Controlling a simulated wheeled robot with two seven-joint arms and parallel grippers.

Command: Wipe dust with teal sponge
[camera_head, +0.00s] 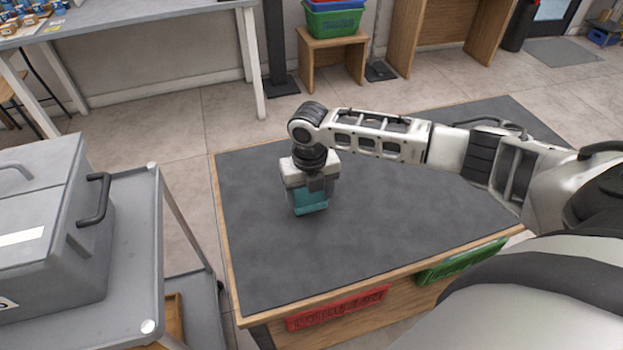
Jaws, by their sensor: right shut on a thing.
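A teal sponge (309,202) is held low over the dark grey counter top (300,262), left of its middle. My right gripper (309,190) points down and is shut on the sponge, and its fingers hide part of it. The sponge looks to be at the surface, but I cannot tell for sure whether it touches. Faint pale, cloudy patches that may be dust show on the counter top. My left gripper is not in view.
A grey cart (140,262) with a large grey case (50,240) stands at the left, apart from the counter. Red (338,307) and green (460,262) bins sit at the counter's near side. A small wooden stool (333,60) holding bins stands behind. The counter top is otherwise clear.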

